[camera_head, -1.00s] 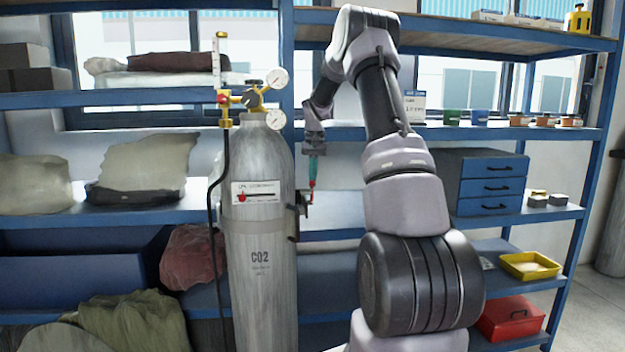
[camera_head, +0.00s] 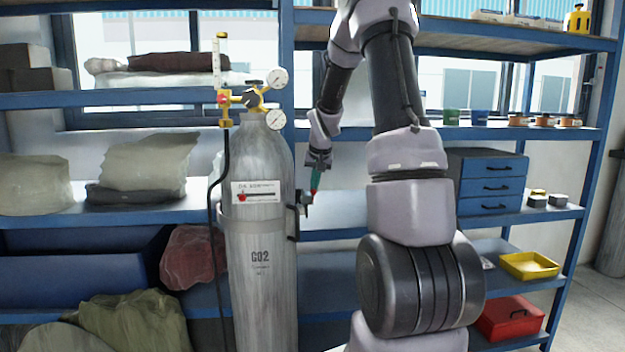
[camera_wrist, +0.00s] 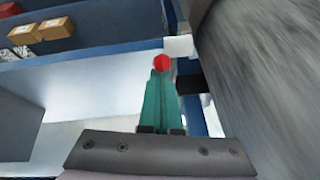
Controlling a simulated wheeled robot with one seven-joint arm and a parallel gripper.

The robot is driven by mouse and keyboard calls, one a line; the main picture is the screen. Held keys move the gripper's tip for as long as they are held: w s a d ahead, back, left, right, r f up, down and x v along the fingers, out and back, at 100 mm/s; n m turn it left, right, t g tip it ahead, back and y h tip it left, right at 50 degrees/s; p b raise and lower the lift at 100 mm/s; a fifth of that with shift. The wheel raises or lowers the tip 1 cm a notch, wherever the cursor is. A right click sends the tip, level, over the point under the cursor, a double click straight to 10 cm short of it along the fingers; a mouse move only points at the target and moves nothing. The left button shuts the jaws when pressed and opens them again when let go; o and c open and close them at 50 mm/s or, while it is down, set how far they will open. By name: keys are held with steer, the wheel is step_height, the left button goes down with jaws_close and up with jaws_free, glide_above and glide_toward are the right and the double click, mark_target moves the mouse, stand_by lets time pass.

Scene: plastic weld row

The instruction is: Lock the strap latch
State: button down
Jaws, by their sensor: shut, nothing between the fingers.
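The strap latch (camera_head: 303,199) is a small dark fitting on the right side of the grey CO2 cylinder (camera_head: 262,290), at the end of the pale strap (camera_head: 250,226). My gripper (camera_head: 315,186) points down just right of the latch, its teal fingers shut together. In the wrist view the closed fingers (camera_wrist: 162,95) end at a red knob (camera_wrist: 162,63), which overlaps their tips; whether they touch I cannot tell. A white block (camera_wrist: 178,46) and a black bracket (camera_wrist: 190,83) lie beside the knob, toward the cylinder (camera_wrist: 260,80). The latch's exact position is too small to read.
Blue shelving (camera_head: 345,225) stands behind the cylinder. A black hose (camera_head: 212,200) hangs on its left and a brass regulator (camera_head: 250,98) sits on top. A blue drawer unit (camera_head: 490,185) stands right of my arm. A free shelf stretch lies behind my gripper.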

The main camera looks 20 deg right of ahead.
steer(key=s+a+f, duration=0.1)
steer(key=s+f, duration=0.3)
steer(key=f, duration=0.1)
steer(key=shift+s+a+f, duration=0.2)
steer(key=shift+s+f, duration=0.1)
steer(key=shift+s, duration=0.05)
stand_by(0.3)
steer(key=shift+w+f, duration=0.1)
stand_by(0.4)
step_height(320, 180, up, 5)
steer(key=s+r, duration=0.3)
steer(key=s, duration=0.5)
steer(key=shift+s+a, duration=0.25)
steer(key=shift+a, duration=0.2)
